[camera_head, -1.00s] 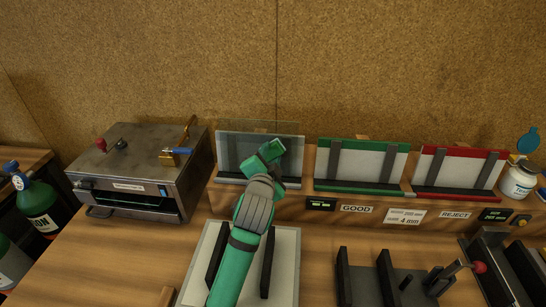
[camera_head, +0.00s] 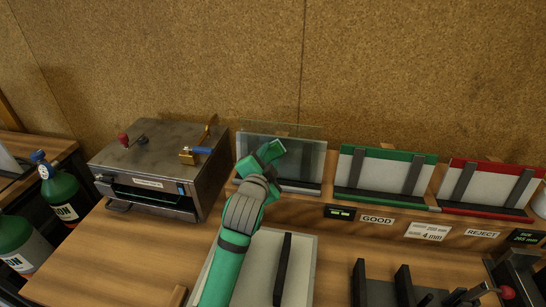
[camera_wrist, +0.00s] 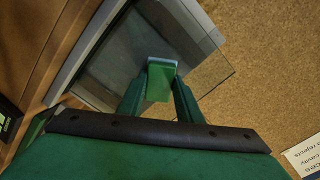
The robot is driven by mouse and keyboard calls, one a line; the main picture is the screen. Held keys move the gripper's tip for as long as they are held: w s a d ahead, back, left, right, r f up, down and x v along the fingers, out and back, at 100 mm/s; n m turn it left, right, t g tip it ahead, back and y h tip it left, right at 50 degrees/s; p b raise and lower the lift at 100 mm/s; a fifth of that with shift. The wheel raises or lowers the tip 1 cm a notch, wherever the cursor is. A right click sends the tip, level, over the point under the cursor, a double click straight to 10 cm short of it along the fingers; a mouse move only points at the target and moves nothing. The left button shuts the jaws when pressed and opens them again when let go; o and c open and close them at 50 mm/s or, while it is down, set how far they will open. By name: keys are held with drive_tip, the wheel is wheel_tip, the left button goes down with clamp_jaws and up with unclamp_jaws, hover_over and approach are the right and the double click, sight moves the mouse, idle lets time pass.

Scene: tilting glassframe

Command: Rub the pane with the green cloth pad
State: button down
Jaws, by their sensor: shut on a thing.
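The glass pane (camera_head: 303,150) stands upright, leaning in the leftmost rack on the back ledge. It also shows in the wrist view (camera_wrist: 205,55), tilted in the picture. My gripper (camera_head: 268,154) is in front of the pane's left half. In the wrist view my gripper's two green fingers (camera_wrist: 158,92) are shut on the green cloth pad (camera_wrist: 160,82). The pad lies over the pane in that view, with a pale edge at its top. Whether it touches the glass, I cannot tell. In the head view the pad cannot be told apart from my green gripper.
A grey metal machine (camera_head: 160,165) with a blue-handled valve stands close on the left. A green-framed GOOD rack (camera_head: 385,172) and a red-framed REJECT rack (camera_head: 490,185) stand to the right. A pale plate with dark bars (camera_head: 300,270) lies in front.

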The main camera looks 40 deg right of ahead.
drive_tip(key=shift+w+a+f, duration=0.1)
drive_tip(key=shift+w+f, duration=0.05)
drive_tip(key=shift+f, duration=0.15)
drive_tip(key=shift+a, duration=0.15)
drive_tip(key=shift+s+d+v, duration=0.1)
drive_tip(key=shift+s+v, duration=0.05)
drive_tip(key=shift+v, duration=1.25)
drive_tip(key=shift+s+d+v, duration=0.1)
drive_tip(key=shift+d+v, duration=0.05)
drive_tip(key=shift+v, duration=1.3)
drive_tip(key=shift+r, duration=0.1)
drive_tip(key=v, duration=0.3)
drive_tip(key=shift+d, duration=0.1)
